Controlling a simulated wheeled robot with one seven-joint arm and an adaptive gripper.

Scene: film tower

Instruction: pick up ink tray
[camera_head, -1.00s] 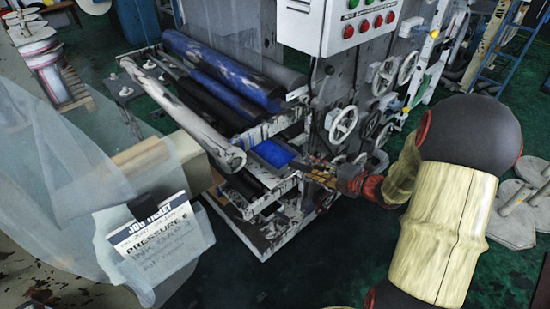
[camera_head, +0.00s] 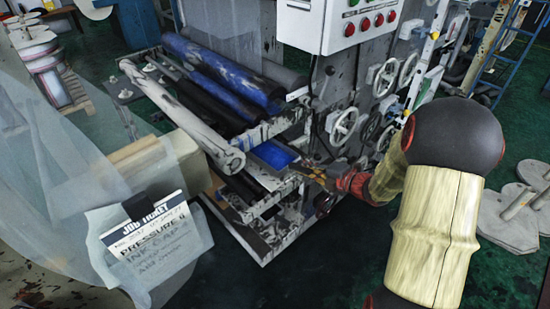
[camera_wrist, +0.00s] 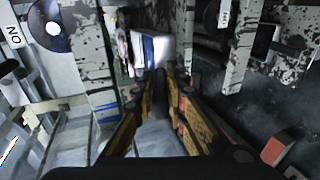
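The ink tray (camera_head: 272,153) is a blue, shallow tray with a pale rim, sitting in the press frame below the rollers. A blue and white piece, perhaps its end, shows beyond the fingertips in the wrist view (camera_wrist: 151,50). My gripper (camera_head: 304,171) is at the tray's right end, close to the rim. In the wrist view my gripper's (camera_wrist: 166,75) two yellow-brown fingers point away from me, with a narrow gap between them. Nothing is clearly held. I cannot tell whether a fingertip touches the tray.
Blue and dark rollers (camera_head: 225,75) and a worn pale roller (camera_head: 180,112) lie above and left of the tray. Handwheels (camera_head: 341,126) stick out from the press side near my arm. A job ticket (camera_head: 150,235) hangs at front left.

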